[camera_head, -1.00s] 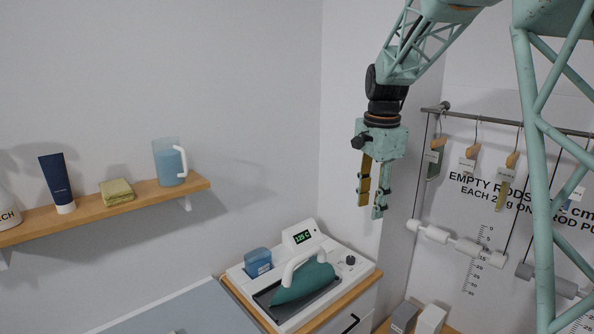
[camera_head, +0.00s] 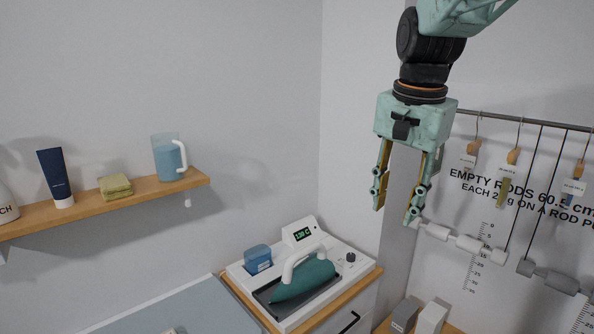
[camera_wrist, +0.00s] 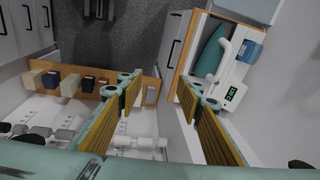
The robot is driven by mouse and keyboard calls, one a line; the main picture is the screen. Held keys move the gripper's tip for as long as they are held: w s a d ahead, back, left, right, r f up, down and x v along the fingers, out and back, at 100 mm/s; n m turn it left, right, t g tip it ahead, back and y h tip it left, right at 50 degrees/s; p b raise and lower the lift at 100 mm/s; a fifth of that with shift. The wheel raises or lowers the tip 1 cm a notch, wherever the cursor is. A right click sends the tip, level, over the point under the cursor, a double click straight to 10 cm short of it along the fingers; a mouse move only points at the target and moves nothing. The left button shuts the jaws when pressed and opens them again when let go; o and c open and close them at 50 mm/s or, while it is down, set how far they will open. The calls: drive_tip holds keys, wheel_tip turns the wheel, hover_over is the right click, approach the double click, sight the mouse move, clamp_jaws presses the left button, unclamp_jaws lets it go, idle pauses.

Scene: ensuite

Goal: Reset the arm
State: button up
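My gripper (camera_head: 397,212) hangs in the air with its fingers pointing down, to the right of the wall corner and above the iron station. Its two fingers are spread apart and nothing is between them.
A green iron (camera_head: 303,281) rests on a white station (camera_head: 335,285) with a lit display, on a wooden-topped cabinet. A shelf (camera_head: 135,199) at left holds a jug (camera_head: 168,162), cloth (camera_head: 115,187) and tube (camera_head: 55,178). A rail (camera_head: 530,122) with hanging rods is at right.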

drive_tip(key=s+f+n+t+b, duration=0.1)
drive_tip(key=s+n, duration=0.3)
drive_tip(key=s, duration=1.2)
drive_tip(key=s+f+n+b, duration=0.1)
drive_tip(key=s+f+n, duration=0.3)
drive_tip(key=s, duration=1.3)
drive_tip(key=shift+s+n+t, duration=0.15)
drive_tip(key=shift+n+t, duration=0.25)
